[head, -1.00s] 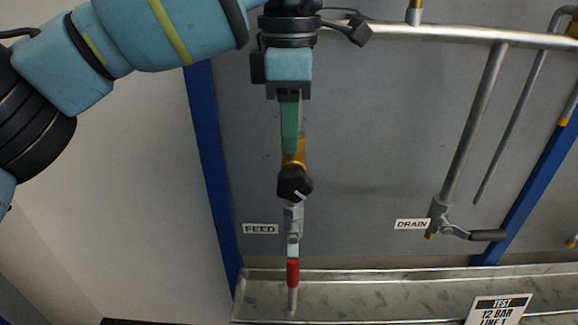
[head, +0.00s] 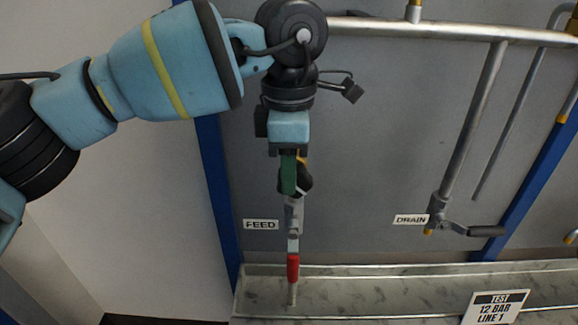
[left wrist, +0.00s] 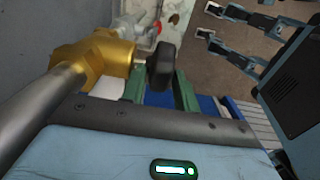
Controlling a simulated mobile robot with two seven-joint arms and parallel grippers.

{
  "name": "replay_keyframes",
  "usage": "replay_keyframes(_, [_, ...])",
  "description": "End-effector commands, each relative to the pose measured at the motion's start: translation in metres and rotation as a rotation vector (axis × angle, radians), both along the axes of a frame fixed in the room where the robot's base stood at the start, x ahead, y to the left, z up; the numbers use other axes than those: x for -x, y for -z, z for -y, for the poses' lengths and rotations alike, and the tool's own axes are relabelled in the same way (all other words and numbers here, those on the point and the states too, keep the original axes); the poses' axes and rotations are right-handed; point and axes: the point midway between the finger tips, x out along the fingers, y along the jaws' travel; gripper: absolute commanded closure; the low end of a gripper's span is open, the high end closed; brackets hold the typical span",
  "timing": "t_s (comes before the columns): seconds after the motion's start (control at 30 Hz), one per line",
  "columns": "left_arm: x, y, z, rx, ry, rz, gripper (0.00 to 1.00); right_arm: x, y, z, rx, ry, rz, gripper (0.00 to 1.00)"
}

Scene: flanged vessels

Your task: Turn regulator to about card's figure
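The regulator's black knob (head: 304,180) sits on the feed line above the FEED label (head: 260,225), partly hidden by my left gripper (head: 288,192). In the left wrist view, the knob (left wrist: 161,66) shows beside a brass body (left wrist: 100,58). My left gripper's green fingers (left wrist: 160,92) are apart, with the knob between or just beyond them; contact is not clear. The card (head: 497,307) reads "TEST 12 BAR LINE 1". No gauge reading is visible. My right gripper is not in the head view; dark jointed parts at the left wrist view's upper right may be mine.
Below the knob is a valve with a red handle (head: 293,268). A DRAIN label (head: 411,219) and grey lever (head: 486,231) are to the right. A pipe (head: 440,32) crosses the top. A metal tray (head: 400,284) runs along the bottom.

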Motion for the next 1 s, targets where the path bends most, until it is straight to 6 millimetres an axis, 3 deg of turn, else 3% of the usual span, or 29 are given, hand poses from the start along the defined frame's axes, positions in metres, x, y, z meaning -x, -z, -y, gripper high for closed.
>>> replay_keyframes(0.2, [0.0, 0.0, 0.0, 0.0, 0.0, 0.0, 0.71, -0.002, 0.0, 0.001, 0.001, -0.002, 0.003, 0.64])
replay_keyframes(0.43, [0.0, 0.0, 0.0, 0.0, 0.0, -0.001, 1.0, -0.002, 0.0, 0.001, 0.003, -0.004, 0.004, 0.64])
replay_keyframes(0.8, [0.001, -0.004, 0.005, -0.163, 0.001, 0.002, 1.0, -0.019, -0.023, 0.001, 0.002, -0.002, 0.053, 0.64])
replay_keyframes(1.0, [0.0, -0.001, 0.005, -0.21, 0.001, 0.0, 1.0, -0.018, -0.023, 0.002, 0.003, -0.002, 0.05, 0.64])
